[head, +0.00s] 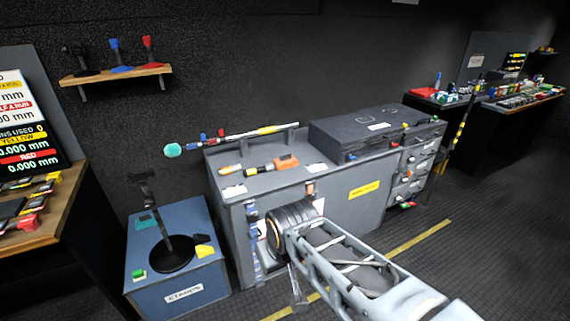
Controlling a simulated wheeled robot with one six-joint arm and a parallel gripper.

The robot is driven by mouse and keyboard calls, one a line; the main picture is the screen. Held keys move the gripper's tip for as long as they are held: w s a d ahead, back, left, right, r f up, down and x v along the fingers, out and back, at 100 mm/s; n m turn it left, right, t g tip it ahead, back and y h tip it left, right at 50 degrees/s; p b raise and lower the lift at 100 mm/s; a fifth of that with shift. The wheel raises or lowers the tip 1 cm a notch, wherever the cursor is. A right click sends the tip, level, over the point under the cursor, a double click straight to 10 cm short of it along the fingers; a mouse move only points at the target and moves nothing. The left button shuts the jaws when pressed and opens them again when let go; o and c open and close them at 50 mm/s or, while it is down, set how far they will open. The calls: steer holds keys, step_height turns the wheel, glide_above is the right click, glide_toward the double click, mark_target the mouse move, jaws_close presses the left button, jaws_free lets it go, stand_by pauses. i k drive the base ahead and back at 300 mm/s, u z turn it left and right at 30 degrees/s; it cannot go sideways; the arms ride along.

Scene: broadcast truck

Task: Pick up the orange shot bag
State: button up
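An orange item (285,162) lies on the top of the grey cabinet (345,207), left of the flat dark case. It is small here, and I cannot tell for sure whether it is the orange shot bag. My arm reaches in from the lower right, and its dark ringed end stands in front of the cabinet, below the level of the orange item in the picture. The fingers of my gripper cannot be made out, so its opening and anything in it are unclear.
A dark case (365,130) and a rod with a teal end (172,150) lie on the cabinet. A blue-grey box (183,294) bears a black stand (172,250). A wooden-topped desk (60,215) is at left. Dark floor (480,260) is open at right.

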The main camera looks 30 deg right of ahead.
mark_target(287, 162)
steer(key=k, duration=0.55)
steer(key=z, duration=0.7)
steer(key=i, duration=1.7)
steer(key=u, duration=0.8)
steer(key=i, duration=0.7)
steer(key=u, duration=0.5)
